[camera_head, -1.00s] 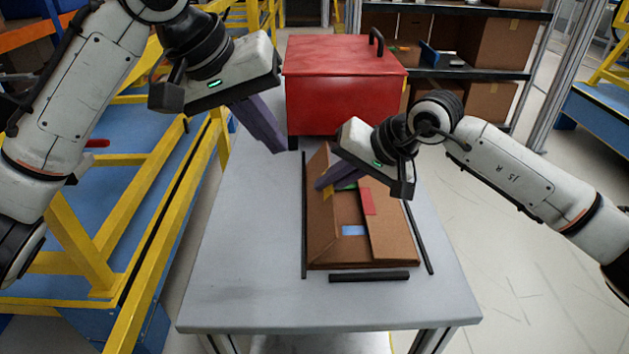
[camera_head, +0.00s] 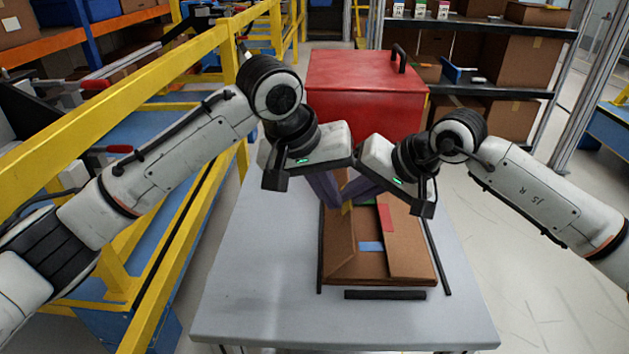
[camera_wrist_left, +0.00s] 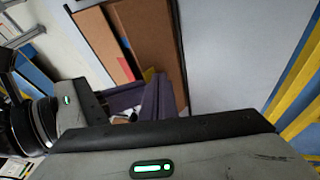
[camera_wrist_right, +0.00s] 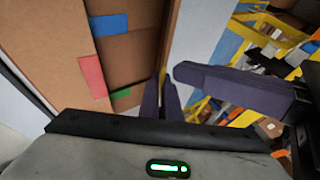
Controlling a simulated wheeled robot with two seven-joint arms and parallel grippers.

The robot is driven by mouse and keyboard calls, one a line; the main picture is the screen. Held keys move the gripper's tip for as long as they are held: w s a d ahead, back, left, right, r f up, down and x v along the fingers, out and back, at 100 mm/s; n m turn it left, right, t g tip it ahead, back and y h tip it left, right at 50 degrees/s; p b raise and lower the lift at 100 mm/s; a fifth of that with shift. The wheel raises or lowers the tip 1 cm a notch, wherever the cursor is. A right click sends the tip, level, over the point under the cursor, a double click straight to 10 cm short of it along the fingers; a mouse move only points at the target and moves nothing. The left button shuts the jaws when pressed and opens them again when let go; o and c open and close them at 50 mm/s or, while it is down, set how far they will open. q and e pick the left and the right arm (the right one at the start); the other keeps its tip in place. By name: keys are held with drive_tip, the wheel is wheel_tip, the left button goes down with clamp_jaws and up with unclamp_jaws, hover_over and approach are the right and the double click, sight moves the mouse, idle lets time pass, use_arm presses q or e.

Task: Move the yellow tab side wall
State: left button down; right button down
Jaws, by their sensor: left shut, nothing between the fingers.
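The brown cardboard box (camera_head: 410,262) lies on the grey table with its flaps partly raised. Its yellow tab side wall (camera_head: 341,240) is the left one in the head view and stands up at a slant; the yellow tab (camera_head: 347,208) is near its far end. My right gripper (camera_head: 352,192) reaches that wall from the right; in the right wrist view (camera_wrist_right: 164,95) its fingers close around the wall's edge by the tab. My left gripper (camera_head: 338,205) is shut and empty, its purple fingers down beside the wall's outer face. The fingertips partly hide each other.
A red toolbox (camera_head: 365,90) stands behind the box. Dark strips (camera_head: 385,295) frame the box on the table (camera_head: 260,280). A yellow rail (camera_head: 190,225) runs along the left. The table's left and front areas are clear.

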use_arm(q)
drive_tip(key=shift+d+f, duration=0.2)
drive_tip(key=shift+d, duration=0.05)
